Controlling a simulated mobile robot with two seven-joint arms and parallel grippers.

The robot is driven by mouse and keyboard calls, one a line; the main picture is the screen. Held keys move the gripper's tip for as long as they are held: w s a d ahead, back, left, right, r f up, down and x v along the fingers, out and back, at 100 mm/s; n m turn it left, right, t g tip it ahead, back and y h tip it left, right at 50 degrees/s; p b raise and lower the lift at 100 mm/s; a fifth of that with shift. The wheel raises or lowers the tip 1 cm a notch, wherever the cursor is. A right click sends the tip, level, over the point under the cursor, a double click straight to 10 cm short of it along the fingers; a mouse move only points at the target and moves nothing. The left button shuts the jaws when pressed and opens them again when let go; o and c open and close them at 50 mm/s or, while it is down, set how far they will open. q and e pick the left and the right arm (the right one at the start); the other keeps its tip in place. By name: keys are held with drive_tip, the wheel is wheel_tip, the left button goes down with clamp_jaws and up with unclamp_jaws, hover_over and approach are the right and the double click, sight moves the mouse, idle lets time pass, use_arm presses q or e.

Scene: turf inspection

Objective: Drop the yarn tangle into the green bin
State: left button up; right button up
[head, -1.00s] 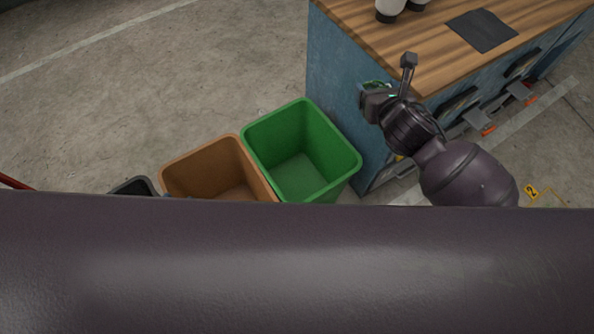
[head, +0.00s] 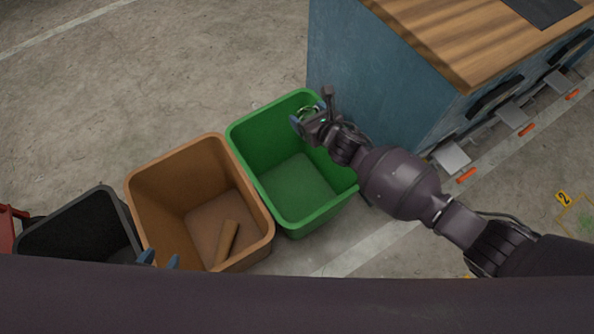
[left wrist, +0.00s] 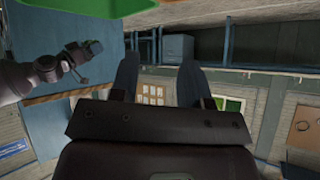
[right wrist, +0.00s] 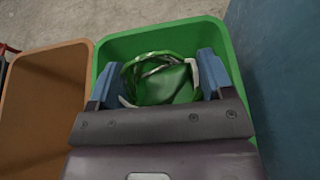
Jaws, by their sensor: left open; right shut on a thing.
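The green bin (head: 258,140) stands open between the brown bin and the blue cabinet; its inside shows in the right wrist view (right wrist: 118,45). My right gripper (head: 306,116) is over the far right part of the green bin. In the right wrist view its blue fingers (right wrist: 160,85) are shut on the yarn tangle (right wrist: 172,82), a loose loop of green and whitish strands, with the bin behind it. The tangle is small in the head view (head: 309,111). My left gripper (head: 160,261) is open and empty by the brown bin's near left edge, mostly hidden behind my own arm.
The brown bin (head: 165,185) holds a brown piece (head: 228,242). A black bin (head: 75,225) stands to its left, with a red object (head: 10,222) at the edge. The blue cabinet (head: 360,80) with a wooden top is close right of the green bin. Floor behind the bins is clear.

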drive_tip(key=f, duration=0.1)
drive_tip(key=a+f, duration=0.1)
drive_tip(key=f, duration=0.1)
drive_tip(key=shift+w+a+b, duration=0.1)
drive_tip(key=shift+w+b, duration=0.1)
drive_tip(key=shift+b, duration=0.15)
use_arm(q)
drive_tip(key=b, duration=0.2)
drive_tip(key=f+b, duration=0.1)
drive_tip(key=b, duration=0.1)
drive_tip(key=shift+w+d+f+m+t, duration=0.3)
drive_tip(key=shift+w+d+m, duration=0.05)
drive_tip(key=shift+m, duration=0.05)
use_arm(e)
wheel_tip(320, 180, down, 6)
drive_tip(key=shift+y, duration=0.3)
drive_tip(key=shift+w+a+n, duration=0.1)
drive_tip(key=shift+n, duration=0.2)
drive_tip(key=o, duration=0.9)
use_arm(q)
drive_tip(key=shift+s+a+r+n+g+p, duration=0.1)
drive_tip(key=shift+s+a+n+g+p, duration=0.15)
drive_tip(key=shift+p, duration=0.75)
drive_tip(key=shift+s+a+r+n+g+p, duration=0.15)
drive_tip(key=shift+s+p, duration=0.2)
drive_tip(key=shift+p, duration=0.6)
use_arm(e)
drive_tip(key=shift+v, duration=5.4)
